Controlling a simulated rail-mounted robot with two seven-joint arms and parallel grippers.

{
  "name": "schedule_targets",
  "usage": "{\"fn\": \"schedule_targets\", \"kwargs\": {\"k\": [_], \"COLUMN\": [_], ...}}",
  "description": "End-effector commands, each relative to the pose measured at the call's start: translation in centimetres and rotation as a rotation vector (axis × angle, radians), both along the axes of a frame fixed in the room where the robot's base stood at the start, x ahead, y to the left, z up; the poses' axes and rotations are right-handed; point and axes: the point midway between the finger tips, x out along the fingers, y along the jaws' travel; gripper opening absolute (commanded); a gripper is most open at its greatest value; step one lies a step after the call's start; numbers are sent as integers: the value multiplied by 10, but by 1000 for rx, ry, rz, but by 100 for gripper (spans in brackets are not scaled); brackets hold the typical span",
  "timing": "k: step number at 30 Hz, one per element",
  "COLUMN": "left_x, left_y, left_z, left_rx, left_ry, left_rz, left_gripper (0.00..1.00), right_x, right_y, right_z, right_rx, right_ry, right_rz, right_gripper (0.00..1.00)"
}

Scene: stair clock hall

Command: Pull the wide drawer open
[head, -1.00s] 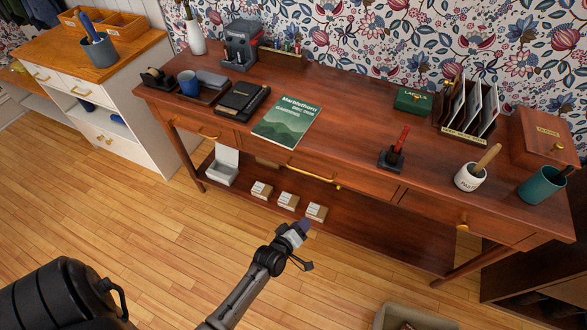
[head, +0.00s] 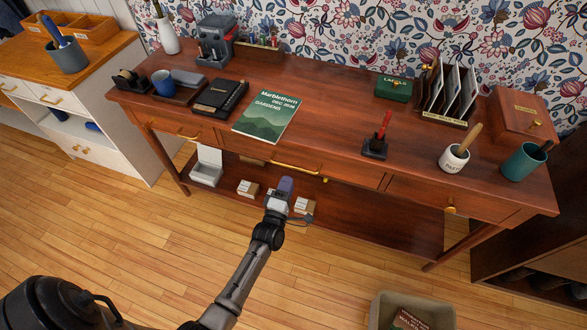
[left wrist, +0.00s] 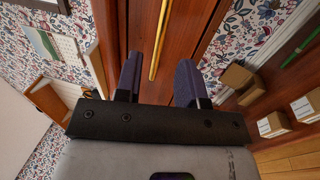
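The wide drawer (head: 352,177) is the middle drawer of the brown desk, and its front looks flush with the desk. Its long brass bar handle (head: 293,168) runs across the front. My left gripper (head: 286,182) is just in front of the handle, seen from above. In the left wrist view the handle (left wrist: 160,40) lies ahead, in line with the gap between the two dark fingers (left wrist: 158,78). The fingers are apart with nothing between their tips; I cannot tell the exact distance to the handle. My right gripper is not in view.
The desk top (head: 330,115) carries a green magazine (head: 267,118), a red-handled stamp (head: 378,140) and a paste pot (head: 454,158). Small boxes (head: 248,187) sit on the lower shelf. A bin (head: 385,310) stands on the floor. The floor before the desk is otherwise clear.

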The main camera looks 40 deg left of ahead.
Motion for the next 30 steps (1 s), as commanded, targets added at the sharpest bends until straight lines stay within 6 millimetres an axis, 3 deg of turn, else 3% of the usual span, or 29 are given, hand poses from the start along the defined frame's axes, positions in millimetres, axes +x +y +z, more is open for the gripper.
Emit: {"fn": "schedule_targets", "kwargs": {"k": [6, 12, 27, 30], "left_x": [34, 53, 62, 62], "left_y": [13, 21, 24, 24], "left_z": [6, 10, 13, 13], "left_rx": [0, 0, 1, 1], "left_ry": [-2, 0, 1, 1], "left_rz": [0, 1, 0, 0], "left_gripper": [36, 36, 36, 28], "right_x": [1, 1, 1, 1], "right_y": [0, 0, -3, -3], "right_z": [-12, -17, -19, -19], "right_rx": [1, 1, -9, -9], "right_ry": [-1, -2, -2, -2], "right_rz": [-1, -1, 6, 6], "right_gripper": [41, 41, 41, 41]}}
